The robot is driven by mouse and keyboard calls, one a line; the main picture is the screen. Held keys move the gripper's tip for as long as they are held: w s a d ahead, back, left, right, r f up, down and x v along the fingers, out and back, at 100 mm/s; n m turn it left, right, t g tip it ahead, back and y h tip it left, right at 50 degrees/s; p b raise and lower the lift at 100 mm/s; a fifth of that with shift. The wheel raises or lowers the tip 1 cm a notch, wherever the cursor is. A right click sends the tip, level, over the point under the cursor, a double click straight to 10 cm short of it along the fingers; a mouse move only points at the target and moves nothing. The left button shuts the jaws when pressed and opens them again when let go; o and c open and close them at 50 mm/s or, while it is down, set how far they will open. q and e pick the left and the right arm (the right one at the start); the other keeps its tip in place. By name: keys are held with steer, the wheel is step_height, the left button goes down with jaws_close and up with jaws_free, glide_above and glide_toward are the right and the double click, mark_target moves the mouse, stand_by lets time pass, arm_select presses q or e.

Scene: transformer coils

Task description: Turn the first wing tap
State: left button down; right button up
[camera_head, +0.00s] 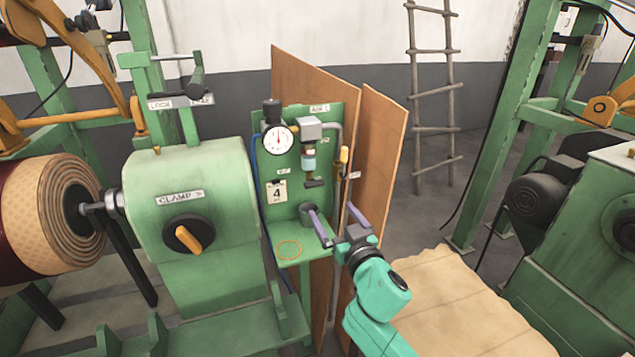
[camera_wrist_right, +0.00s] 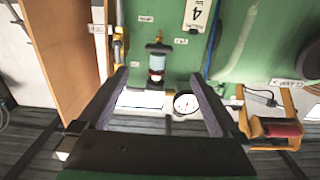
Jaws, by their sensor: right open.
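A green panel (camera_head: 327,115) carries a pressure gauge (camera_head: 278,140) and a clear-bowled filter unit (camera_head: 308,160). A small dark wing-shaped tap (camera_head: 314,183) sits below the bowl; it also shows in the right wrist view (camera_wrist_right: 158,47). I cannot tell whether it is the first wing tap. My right gripper (camera_head: 331,209) is open and empty, in front of the panel and below this tap. In the right wrist view its two fingers (camera_wrist_right: 160,73) stand wide apart, with the bowl and tap seen between them. A dark round part (camera_head: 306,210) is partly hidden by a finger. My left gripper is out of view.
A green shelf (camera_head: 300,245) juts out under the panel. A clamp housing (camera_head: 195,200) with an orange-handled knob (camera_head: 188,237) stands to the left. Brown boards (camera_head: 382,150) stand behind and right of the panel. A ladder (camera_head: 433,100) leans at the back wall.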

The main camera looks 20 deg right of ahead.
mark_target(316, 186)
steer(key=w+p, duration=0.1)
steer(key=w, duration=0.8)
steer(key=shift+w+a+f, duration=0.1)
steer(key=shift+w, duration=0.15)
steer(key=shift+w+a+f, duration=0.1)
steer(key=shift+w+a, duration=0.05)
steer(key=shift+w, duration=0.95)
steer(key=shift+a, duration=0.1)
steer(key=shift+c, duration=1.2)
steer(key=c, duration=1.1)
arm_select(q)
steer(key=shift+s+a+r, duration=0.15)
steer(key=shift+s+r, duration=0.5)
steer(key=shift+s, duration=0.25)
